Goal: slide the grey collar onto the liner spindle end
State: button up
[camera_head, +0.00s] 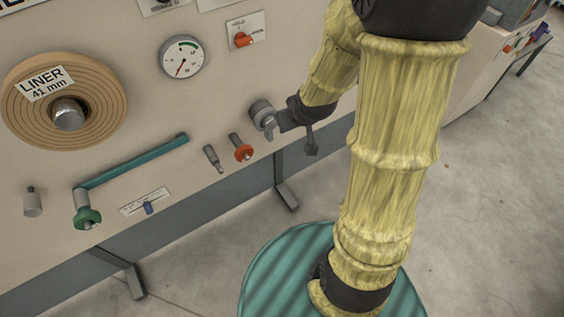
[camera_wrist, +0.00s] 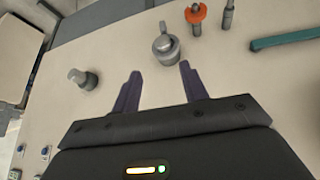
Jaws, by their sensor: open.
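The grey collar (camera_head: 261,112) sits on the beige panel, right of the orange-red ring; it is also ahead of my gripper in the wrist view (camera_wrist: 163,47). It looks like a thick grey round piece with a small knob or peg end at its front. My gripper (camera_head: 296,135) is open, close to the collar's right in the head view. In the wrist view its fingers (camera_wrist: 160,78) are apart and empty, with the collar just beyond their tips. The liner spindle end (camera_head: 69,116) is a silver rounded stub inside the tan roll labelled LINER 41 mm (camera_head: 105,98), far left.
Between collar and roll are an orange-red ring (camera_head: 243,152) on a peg, a bare grey peg (camera_head: 212,158) and a teal bar (camera_head: 135,160) with a green knob. A gauge (camera_head: 182,57) is above. Another grey peg (camera_wrist: 82,78) stands left of my fingers in the wrist view.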

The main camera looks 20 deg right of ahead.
jog(key=w+f+n+t+y+b, duration=0.1)
jog(key=w+f+t+b, duration=0.15)
jog(key=f+b, duration=0.4)
jog(key=w+a+f+t+y+b, duration=0.1)
jog(key=w+f+b, duration=0.3)
jog(key=f+b, duration=0.3)
jog(key=w+f+n+t+y+b, duration=0.1)
jog(key=w+f+t+b, duration=0.1)
jog(key=w+f+b, duration=0.5)
jog(key=t+y+b, duration=0.2)
jog(key=t+b, duration=0.3)
jog(key=b, duration=0.8)
send_near(271, 139)
jog(key=w, duration=0.2)
jog(key=shift+w+a+m, duration=0.1)
jog(key=shift+a+m, duration=0.1)
jog(key=shift+m, duration=0.1)
jog(key=shift+x, duration=4.55)
jog(key=shift+r, duration=0.1)
jog(key=shift+c, duration=0.4)
